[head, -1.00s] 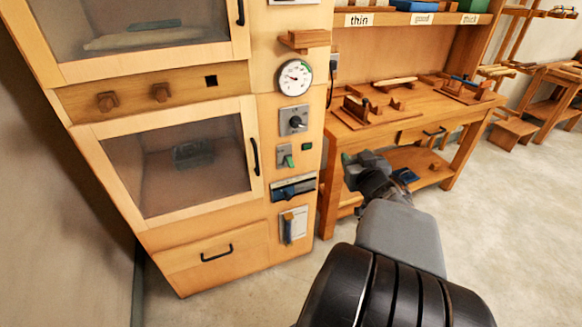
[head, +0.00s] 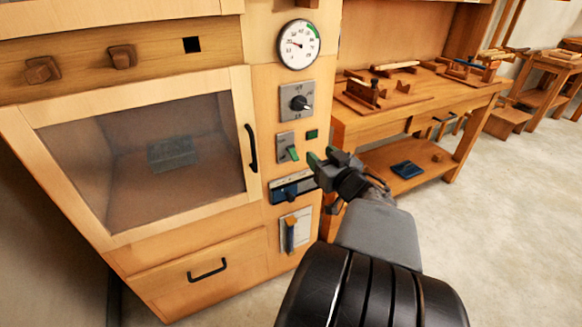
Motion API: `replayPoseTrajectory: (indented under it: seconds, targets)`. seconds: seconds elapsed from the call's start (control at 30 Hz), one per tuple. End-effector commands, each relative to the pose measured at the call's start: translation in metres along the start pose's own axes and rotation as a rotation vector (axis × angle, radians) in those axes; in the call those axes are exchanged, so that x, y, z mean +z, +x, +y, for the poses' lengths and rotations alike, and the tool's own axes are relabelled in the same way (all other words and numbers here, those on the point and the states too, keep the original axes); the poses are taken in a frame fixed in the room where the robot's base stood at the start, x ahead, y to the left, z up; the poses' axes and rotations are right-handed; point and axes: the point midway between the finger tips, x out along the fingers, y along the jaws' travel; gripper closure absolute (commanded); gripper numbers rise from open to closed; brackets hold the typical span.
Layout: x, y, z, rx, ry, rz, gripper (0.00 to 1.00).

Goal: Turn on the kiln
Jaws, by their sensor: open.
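The kiln (head: 225,250) is a pale wooden cabinet at the left, with a dark-windowed door (head: 160,150) that is shut.
The door's black handle (head: 251,148) sticks out left of the switches. A wooden workbench (head: 415,112) with tools stands right. The floor at the right is clear.

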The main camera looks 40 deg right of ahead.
Motion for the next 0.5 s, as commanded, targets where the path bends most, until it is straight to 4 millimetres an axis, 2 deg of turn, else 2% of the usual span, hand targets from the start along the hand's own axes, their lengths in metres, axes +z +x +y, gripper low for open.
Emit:
replayPoseTrajectory:
  seconds: [0.03, 0.2, 0.33, 0.5]
  targets:
    - [0.024, 0.000, 0.001, 0.002, 0.000, 0.000, 0.51]
    - [0.065, -0.001, 0.003, 0.007, 0.000, 0.000, 0.51]
    - [0.085, -0.001, 0.004, 0.009, 0.000, 0.000, 0.51]
    - [0.094, -0.001, 0.004, 0.010, 0.001, 0.000, 0.51]
